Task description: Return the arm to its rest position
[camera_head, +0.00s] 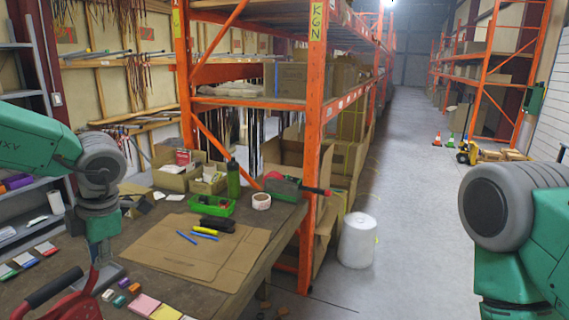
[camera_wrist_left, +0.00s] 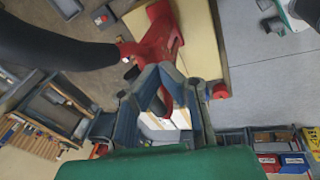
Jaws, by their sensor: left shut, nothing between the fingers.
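My left arm comes in from the left in the head view, green with a grey joint, and bends down over the workbench. My left gripper (camera_head: 106,272) is low over the near left part of the bench. In the left wrist view, my left gripper (camera_wrist_left: 158,82) has its fingers drawn together with nothing between them. A red tool with a black handle (camera_head: 50,288) is close beside it in the head view. Red and black parts (camera_wrist_left: 155,35) also show behind the fingers in the wrist view. My right arm shows at the right edge; its gripper is out of view.
The workbench (camera_head: 254,238) bears flat cardboard (camera_head: 190,262), pens, a green tray (camera_head: 212,206), a tape roll (camera_head: 261,201) and small boxes. An orange rack post (camera_head: 312,150) stands at its right. A white roll (camera_head: 357,240) stands on the floor; the aisle is open.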

